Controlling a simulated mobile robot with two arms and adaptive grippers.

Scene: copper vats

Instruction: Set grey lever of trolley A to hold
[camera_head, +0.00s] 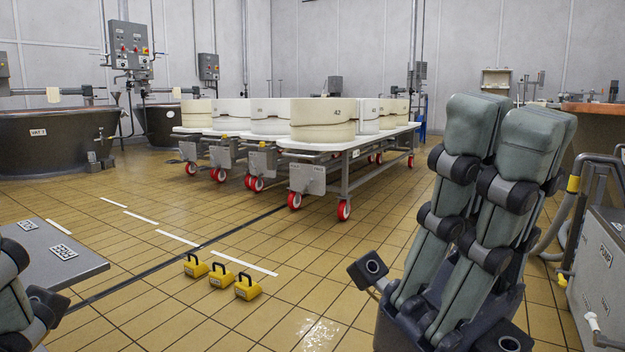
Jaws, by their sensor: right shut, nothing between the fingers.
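Several white-topped trolleys with red wheels stand in a row at mid-distance, the nearest one (345,147) on the right. Each carries pale round moulds. A grey metal box (308,180) hangs at the front end of the nearest trolley, and similar boxes hang on the trolleys behind. Any lever there is too small to make out, and I cannot read which trolley is A. My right gripper (506,130) is large in the right foreground, fingers upward, shut and empty, well apart from the trolleys. Part of my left gripper (22,295) shows at the left edge; its fingertips are out of view.
Three yellow blocks with black handles (221,281) stand on the tiled floor ahead. A grey plate (50,255) is at lower left. Dark vats (60,140) stand back left. A grey pump unit (605,265) with a hose is at right.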

